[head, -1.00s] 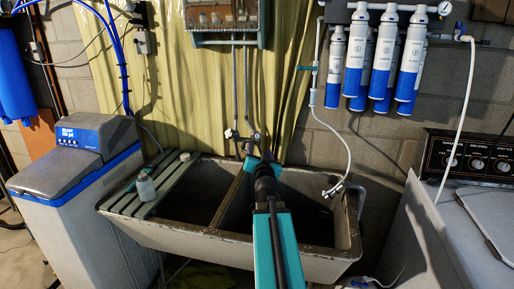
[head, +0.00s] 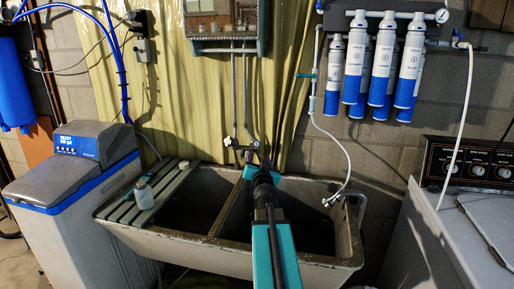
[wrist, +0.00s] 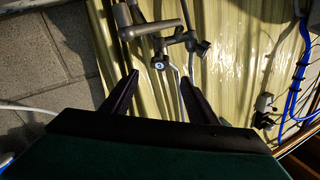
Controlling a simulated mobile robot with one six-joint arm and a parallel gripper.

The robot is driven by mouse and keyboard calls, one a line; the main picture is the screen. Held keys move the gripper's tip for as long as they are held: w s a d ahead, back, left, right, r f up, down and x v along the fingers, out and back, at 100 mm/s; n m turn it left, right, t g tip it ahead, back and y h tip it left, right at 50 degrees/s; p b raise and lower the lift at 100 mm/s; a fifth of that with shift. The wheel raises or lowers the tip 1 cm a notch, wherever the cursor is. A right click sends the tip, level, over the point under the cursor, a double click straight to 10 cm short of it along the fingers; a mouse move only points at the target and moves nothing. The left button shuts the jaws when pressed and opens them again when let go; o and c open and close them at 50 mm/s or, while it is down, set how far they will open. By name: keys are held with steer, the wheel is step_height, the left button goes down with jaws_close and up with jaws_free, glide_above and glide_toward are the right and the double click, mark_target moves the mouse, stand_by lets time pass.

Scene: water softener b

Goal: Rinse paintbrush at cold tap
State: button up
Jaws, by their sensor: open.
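My gripper (wrist: 159,78) is open, its two dark fingers apart with nothing between them. In the wrist view, a grey tap with a blue-marked round end (wrist: 158,65) shows at the gap between the fingertips. A second tap (wrist: 203,45) is beside it on the right. I cannot tell whether either tap touches a finger. In the head view, the taps (head: 231,142) sit on pipes at the back of the sink (head: 208,244), and my arm reaches over the sink towards them. My arm partly hides the gripper and the right tap. I cannot make out a paintbrush.
A water softener (head: 70,165) stands left and a washing machine (head: 455,215) right. A white hose (head: 343,150) hangs over the sink's right side.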

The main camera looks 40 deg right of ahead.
mark_target(256, 146)
steer(key=shift+p+x, duration=0.3)
steer(key=shift+x, duration=5.85)
steer(key=shift+d, duration=0.1)
steer(key=shift+c, duration=0.4)
steer(key=c, duration=1)
